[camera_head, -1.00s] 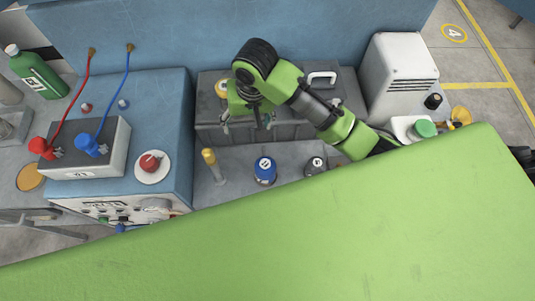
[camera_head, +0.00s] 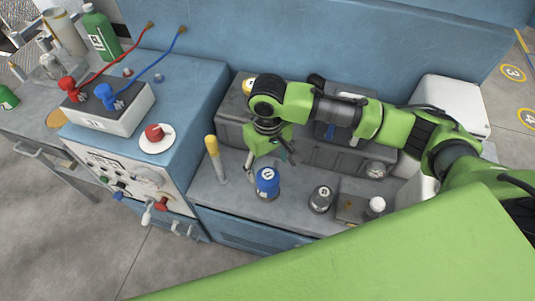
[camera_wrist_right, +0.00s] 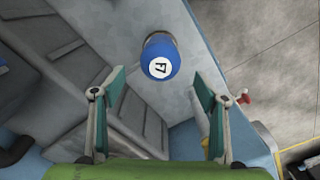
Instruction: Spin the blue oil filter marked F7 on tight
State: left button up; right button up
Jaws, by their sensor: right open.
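The blue oil filter (camera_head: 267,183) stands upright on the grey bench top, with a round white label on its top. In the right wrist view the blue filter (camera_wrist_right: 160,58) shows its label, which seems to read F7, ahead of my fingertips and roughly between their lines. My right gripper (camera_head: 268,163) is open and empty, just behind and above the filter in the head view. Its two fingers stand wide apart in the right wrist view (camera_wrist_right: 160,88). They do not touch the filter. My left gripper is in neither view.
A dark filter (camera_head: 320,199) stands right of the blue one. A yellow-topped post (camera_head: 212,148) is on its left. A grey raised block (camera_head: 230,125) lies behind. The blue cabinet (camera_head: 190,95) with red and blue knobs is at left.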

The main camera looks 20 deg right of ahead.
aim_at(268, 174)
notch_tip(268, 174, down, 6)
jog(key=shift+f, duration=0.8)
jog(key=c, duration=1.4)
jog(key=shift+r+p, duration=0.15)
jog(key=shift+p, duration=0.5)
jog(key=shift+c, duration=0.2)
jog(key=shift+o, duration=0.2)
jog(key=m+p, duration=0.4)
jog(key=shift+m+p, duration=0.5)
jog(key=shift+p, duration=0.1)
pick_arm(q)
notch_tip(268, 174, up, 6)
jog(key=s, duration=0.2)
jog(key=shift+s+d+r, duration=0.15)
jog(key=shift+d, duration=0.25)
